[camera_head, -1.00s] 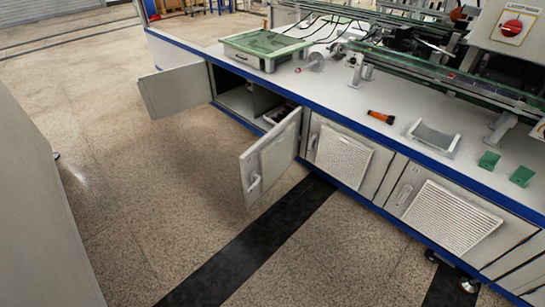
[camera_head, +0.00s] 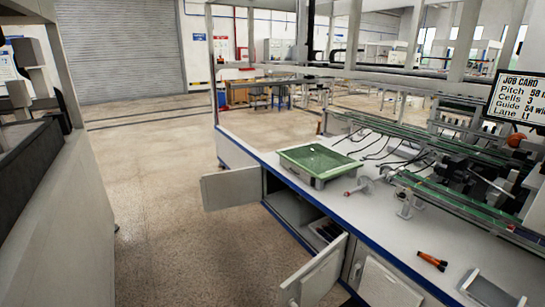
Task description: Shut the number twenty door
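Two cabinet doors stand open under the long white bench. The left open door (camera_head: 231,188) is a plain pale grey panel swung out over the aisle. The right open door (camera_head: 316,275) also swings out, with a handle near its free edge; its lower part is cut off by the frame. Between them the cabinet opening (camera_head: 288,206) is dark, with some dark items inside. No number is readable on either door, so I cannot tell which is number twenty. Neither of my grippers is in view.
The white bench top (camera_head: 345,207) with a blue edge carries a green-topped box (camera_head: 319,162), an orange-and-black tool (camera_head: 432,261) and a gantry line. A shut door (camera_head: 388,285) is at the bottom. The speckled floor (camera_head: 170,240) left of the bench is clear.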

